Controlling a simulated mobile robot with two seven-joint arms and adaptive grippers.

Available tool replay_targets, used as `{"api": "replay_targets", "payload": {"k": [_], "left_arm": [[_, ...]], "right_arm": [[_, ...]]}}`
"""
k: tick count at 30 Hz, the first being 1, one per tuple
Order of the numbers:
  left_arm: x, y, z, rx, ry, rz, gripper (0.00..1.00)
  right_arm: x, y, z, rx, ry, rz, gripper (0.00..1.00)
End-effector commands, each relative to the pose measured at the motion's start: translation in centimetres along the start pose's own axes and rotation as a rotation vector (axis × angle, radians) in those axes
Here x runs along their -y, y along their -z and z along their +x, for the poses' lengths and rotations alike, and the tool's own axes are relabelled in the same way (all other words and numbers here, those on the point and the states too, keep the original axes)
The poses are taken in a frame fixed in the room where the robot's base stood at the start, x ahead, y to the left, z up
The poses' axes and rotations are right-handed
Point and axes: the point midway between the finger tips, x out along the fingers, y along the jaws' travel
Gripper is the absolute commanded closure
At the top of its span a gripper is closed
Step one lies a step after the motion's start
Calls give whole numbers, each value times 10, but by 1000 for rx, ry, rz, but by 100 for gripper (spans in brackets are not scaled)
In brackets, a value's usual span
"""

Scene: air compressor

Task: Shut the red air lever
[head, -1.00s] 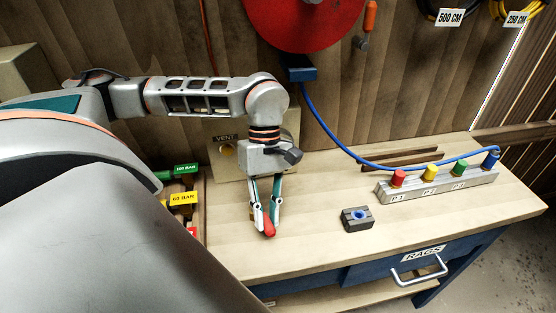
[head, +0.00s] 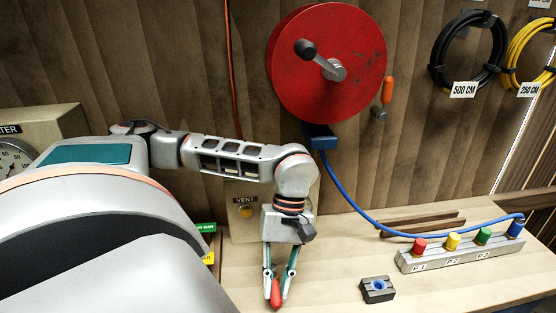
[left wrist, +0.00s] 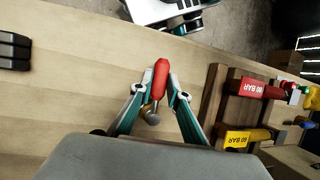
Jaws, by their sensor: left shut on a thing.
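The red lever (left wrist: 160,82) has a red grip and a brass-coloured metal part at its lower end in the left wrist view. In the head view only its red grip (head: 276,293) shows, low over the bench. My left gripper (head: 276,284) points down and is shut on the lever, one finger on each side. In the left wrist view the fingertips (left wrist: 157,88) flank the red grip. I cannot tell how the lever is mounted. My right gripper is not in view.
A dark block (head: 377,290) and a grey rail (head: 450,252) with coloured P1–P3 connectors lie to the right. A blue hose (head: 345,205) runs from below the red reel (head: 325,105).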

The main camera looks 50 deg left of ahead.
Motion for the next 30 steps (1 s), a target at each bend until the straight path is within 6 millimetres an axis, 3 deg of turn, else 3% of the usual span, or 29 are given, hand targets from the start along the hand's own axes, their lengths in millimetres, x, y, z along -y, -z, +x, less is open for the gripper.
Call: {"api": "replay_targets", "payload": {"k": [2, 3, 4, 17, 30], "left_arm": [[1, 0, 0, 0, 2, 1, 100], [1, 0, 0, 1, 2, 1, 74], [1, 0, 0, 1, 2, 1, 67], [1, -2, -5, 0, 0, 0, 67], [15, -29, -72, -2, -2, 1, 67]], "right_arm": [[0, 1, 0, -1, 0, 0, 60], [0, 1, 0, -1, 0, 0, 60], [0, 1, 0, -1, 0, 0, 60], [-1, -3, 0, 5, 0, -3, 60], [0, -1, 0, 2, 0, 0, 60]]}}
